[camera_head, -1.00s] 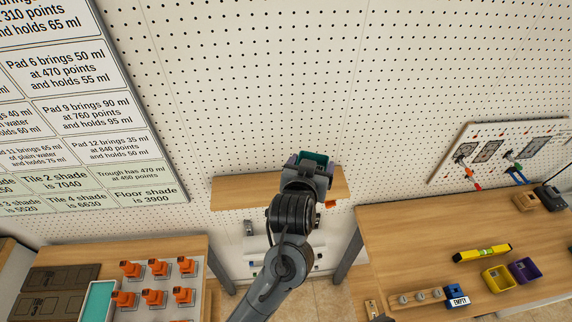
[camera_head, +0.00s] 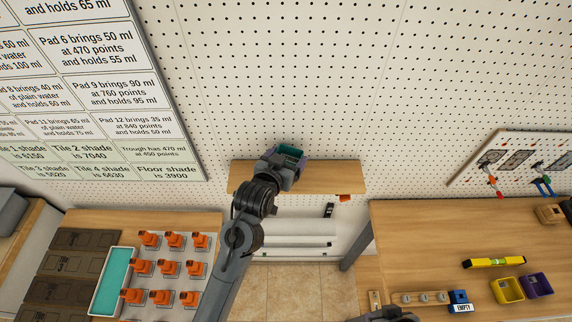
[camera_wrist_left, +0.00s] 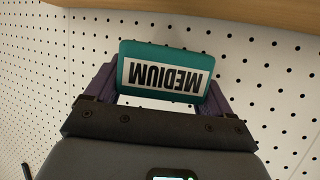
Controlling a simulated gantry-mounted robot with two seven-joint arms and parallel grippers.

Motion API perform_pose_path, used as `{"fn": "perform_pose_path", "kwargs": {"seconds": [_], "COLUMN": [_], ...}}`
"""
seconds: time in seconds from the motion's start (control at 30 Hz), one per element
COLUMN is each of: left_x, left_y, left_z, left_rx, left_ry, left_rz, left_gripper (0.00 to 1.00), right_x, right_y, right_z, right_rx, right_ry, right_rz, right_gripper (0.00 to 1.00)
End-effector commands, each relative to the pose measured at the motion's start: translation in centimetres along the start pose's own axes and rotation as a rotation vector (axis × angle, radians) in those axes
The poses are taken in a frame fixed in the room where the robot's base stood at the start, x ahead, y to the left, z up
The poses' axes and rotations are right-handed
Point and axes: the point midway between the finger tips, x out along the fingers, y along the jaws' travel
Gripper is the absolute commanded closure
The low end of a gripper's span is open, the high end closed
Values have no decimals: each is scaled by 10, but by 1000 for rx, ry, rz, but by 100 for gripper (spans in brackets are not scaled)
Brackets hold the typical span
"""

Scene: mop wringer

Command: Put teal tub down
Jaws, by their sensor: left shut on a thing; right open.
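The teal tub (camera_head: 290,152) is in the jaws of my left gripper (camera_head: 287,160), in front of the wooden wall shelf (camera_head: 335,178) in the head view. In the left wrist view, the tub (camera_wrist_left: 165,52) shows a white label reading MEDIUM, upside down, between the two fingers of my left gripper (camera_wrist_left: 160,92). The shelf's edge (camera_wrist_left: 230,10) runs across the top of that view, with a gap to the tub. Whether the tub touches the shelf cannot be told. A dark part of my right gripper (camera_head: 388,315) shows at the bottom edge; its fingertips are hardly visible.
The left bench holds orange pieces (camera_head: 168,267), a turquoise-filled trough (camera_head: 112,280) and dark pads (camera_head: 62,265). The right bench (camera_head: 420,245) holds a yellow level (camera_head: 494,262), yellow tub (camera_head: 507,290), purple tub (camera_head: 537,286) and blue EMPTY block (camera_head: 460,300). The shelf's right part is clear.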

Motion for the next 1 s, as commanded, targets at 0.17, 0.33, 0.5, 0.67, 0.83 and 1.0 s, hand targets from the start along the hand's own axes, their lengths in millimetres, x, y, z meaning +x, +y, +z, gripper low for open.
{"fn": "perform_pose_path", "kwargs": {"seconds": [0.17, 0.33, 0.5, 0.67, 0.83, 1.0], "left_x": [3, 11, 15, 15, 16, 17], "left_y": [-2, -2, -2, -2, -2, -2], "left_z": [9, 28, 38, 38, 40, 42], "left_rx": [0, 0, 1, 1, 1, 0], "left_ry": [-3, -3, 0, 1, 0, 0], "left_rz": [0, 0, 0, 0, 0, 0], "left_gripper": [47, 47, 47, 47, 47, 2], "right_x": [-5, -12, -14, -13, -12, -12], "right_y": [0, 0, 0, 1, 2, 2], "right_z": [-2, -5, -6, -5, -5, -5], "right_rx": [4, 4, 4, 2, -2, -5], "right_ry": [2, 3, 3, 3, 2, 2], "right_rz": [-2, -2, -2, 0, 4, 6], "right_gripper": [56, 56, 56, 56, 56, 56]}}
